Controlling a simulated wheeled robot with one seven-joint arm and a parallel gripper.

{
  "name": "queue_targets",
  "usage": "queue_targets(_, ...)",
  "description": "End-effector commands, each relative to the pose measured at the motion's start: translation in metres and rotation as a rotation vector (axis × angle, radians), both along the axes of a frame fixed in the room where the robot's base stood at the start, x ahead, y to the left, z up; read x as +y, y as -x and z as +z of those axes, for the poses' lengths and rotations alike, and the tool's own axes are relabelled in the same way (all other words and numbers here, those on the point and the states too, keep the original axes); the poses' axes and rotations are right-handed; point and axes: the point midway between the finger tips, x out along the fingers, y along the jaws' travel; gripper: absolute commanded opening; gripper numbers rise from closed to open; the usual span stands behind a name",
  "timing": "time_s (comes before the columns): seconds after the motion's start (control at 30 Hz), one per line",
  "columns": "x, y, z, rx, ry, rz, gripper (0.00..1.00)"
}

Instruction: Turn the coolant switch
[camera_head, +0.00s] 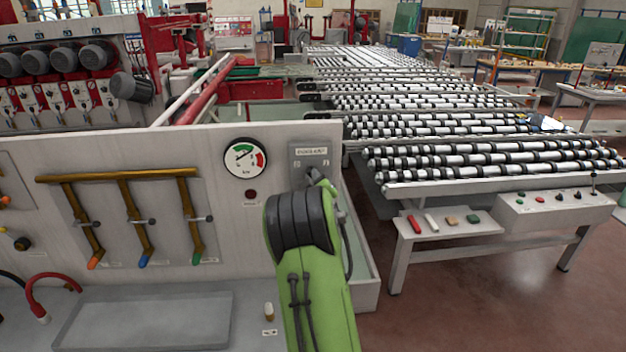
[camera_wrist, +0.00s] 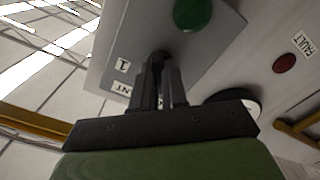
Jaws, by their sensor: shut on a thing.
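The coolant switch box (camera_head: 311,151) is a grey plate with a "COOLANT" label on the upright panel, right of the round gauge. It also fills the upper middle of the wrist view (camera_wrist: 108,82), with an "I" label beside the fingers. My gripper (camera_wrist: 162,66) reaches the plate and is shut on the small dark switch knob (camera_wrist: 158,55). The fingers hide most of the knob, so its exact angle cannot be told. In the head view my gripper (camera_head: 314,178) is at the lower part of the box, largely hidden by my green arm.
A green button or lamp (camera_wrist: 193,14) is close to the fingers. A red lamp (camera_wrist: 285,63) marked "FAULT" and the gauge (camera_head: 245,158) are nearby. Brass pipes with coloured levers (camera_head: 140,222) stand to the left. A roller conveyor (camera_head: 490,160) is on the right.

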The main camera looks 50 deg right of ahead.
Motion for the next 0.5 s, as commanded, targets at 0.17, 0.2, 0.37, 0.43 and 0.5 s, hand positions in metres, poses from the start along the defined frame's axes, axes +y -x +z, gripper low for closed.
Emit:
queue_targets(0.17,-0.0002,0.0002,-0.0021,-0.030,-0.029,0.000,0.00)
queue_targets(0.2,-0.0003,0.0002,-0.0028,-0.042,-0.042,0.000,0.00)
queue_targets(0.37,-0.0005,0.0003,-0.0050,-0.108,-0.113,0.001,0.00)
queue_targets(0.43,-0.0002,0.0002,-0.0059,-0.146,-0.157,0.002,0.00)
queue_targets(0.5,0.0001,0.0000,-0.0060,-0.187,-0.205,0.004,0.00)
